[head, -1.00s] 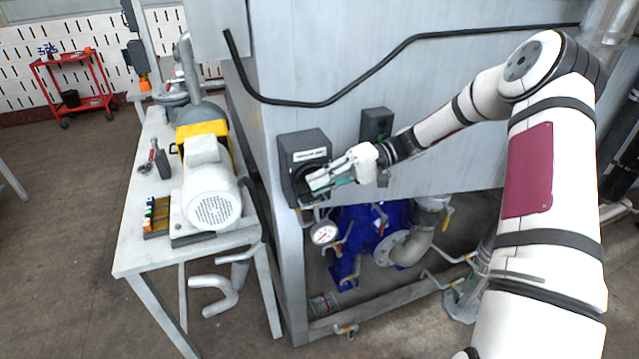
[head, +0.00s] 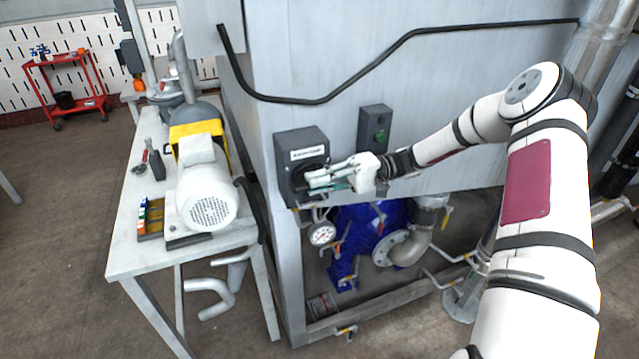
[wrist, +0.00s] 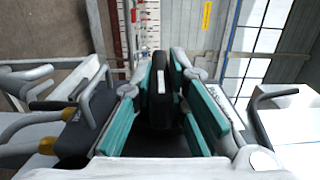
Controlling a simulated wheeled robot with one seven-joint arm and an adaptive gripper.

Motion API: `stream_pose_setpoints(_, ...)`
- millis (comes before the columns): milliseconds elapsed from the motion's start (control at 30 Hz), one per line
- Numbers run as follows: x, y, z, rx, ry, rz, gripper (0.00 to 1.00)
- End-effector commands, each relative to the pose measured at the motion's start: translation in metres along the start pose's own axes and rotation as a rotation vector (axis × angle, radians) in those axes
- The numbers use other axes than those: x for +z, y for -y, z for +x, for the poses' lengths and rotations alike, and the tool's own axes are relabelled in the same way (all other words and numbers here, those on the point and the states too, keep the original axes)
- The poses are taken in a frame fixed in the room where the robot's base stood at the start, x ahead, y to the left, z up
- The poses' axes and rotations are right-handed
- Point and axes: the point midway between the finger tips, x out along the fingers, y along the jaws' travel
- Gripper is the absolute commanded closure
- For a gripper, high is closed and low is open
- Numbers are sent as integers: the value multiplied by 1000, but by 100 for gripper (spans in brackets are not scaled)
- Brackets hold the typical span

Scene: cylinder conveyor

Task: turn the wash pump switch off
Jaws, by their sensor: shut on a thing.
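The wash pump switch is a dark grey box (head: 298,140) with a white label, fixed on the left part of the grey metal housing. Its black rotary knob (wrist: 159,88) shows between the teal finger pads in the wrist view, with a white mark on its edge. My gripper (head: 318,180) is at the front of the box, and its fingers are shut on the knob. In the head view the fingers partly hide the knob. The label's text is too small to read.
A pressure gauge (head: 321,234) and blue pump (head: 368,230) are below. A table (head: 125,225) with a white motor (head: 207,200) stands left. Open floor lies further left.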

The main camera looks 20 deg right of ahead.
Motion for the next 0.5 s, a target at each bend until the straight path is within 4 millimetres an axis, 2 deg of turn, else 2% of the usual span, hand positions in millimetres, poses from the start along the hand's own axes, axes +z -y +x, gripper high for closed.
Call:
stream_pose_setpoints(33, 0, 1, 0, -1, -1, 0, 100)
stream_pose_setpoints(67, 0, 1, 0, -1, -1, 0, 79)
stream_pose_setpoints(100, 0, 1, 0, 0, -1, 0, 70)
stream_pose_setpoints(133, 0, 1, 0, 0, -1, 0, 66)
stream_pose_setpoints(500, 0, 0, -4, 1, -1, 0, 66)
